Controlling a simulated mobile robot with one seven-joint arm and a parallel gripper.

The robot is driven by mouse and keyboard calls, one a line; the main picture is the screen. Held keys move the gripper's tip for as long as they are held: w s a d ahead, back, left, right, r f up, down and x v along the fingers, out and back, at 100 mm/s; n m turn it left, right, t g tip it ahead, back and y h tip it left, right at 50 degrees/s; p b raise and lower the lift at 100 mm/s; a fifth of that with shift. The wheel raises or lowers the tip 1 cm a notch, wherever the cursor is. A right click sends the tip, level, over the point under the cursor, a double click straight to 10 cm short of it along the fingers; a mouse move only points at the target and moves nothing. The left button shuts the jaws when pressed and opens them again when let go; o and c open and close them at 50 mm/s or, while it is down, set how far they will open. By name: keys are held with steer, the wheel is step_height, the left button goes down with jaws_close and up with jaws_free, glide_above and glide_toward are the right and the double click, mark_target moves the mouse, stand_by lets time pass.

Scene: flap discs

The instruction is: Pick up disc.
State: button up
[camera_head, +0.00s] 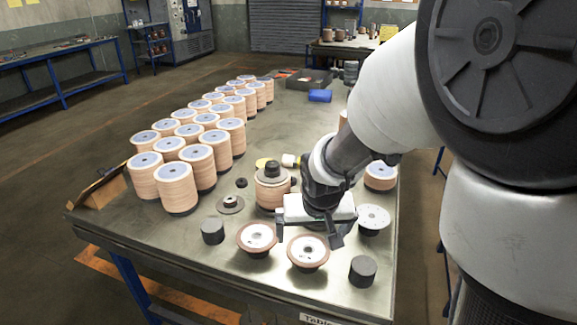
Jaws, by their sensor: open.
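Two single flap discs with brown rims and pale centres stand near the front of the table: a left disc (257,238) and a right disc (308,251). A pale grey disc (373,219) lies to the right of my gripper. My gripper (309,239) is open and empty, pointing down above the two front discs. Its fingers are spread, one near the left disc and one near the right disc. I cannot tell its exact height above them. The gripper body hides part of the table behind it.
Several tall disc stacks (177,188) fill the table's left side. A stack with a dark knob (271,187) stands behind my gripper. Dark cylinders stand at the front left (213,231) and front right (363,271). A blue item (320,96) lies farther back. The table's (165,237) front-left strip is clear.

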mark_target(308, 250)
steer(key=b+x, duration=0.1)
steer(key=x, duration=0.7)
steer(key=shift+d+f, duration=0.1)
steer(key=shift+f, duration=0.1)
steer(key=c, duration=0.9)
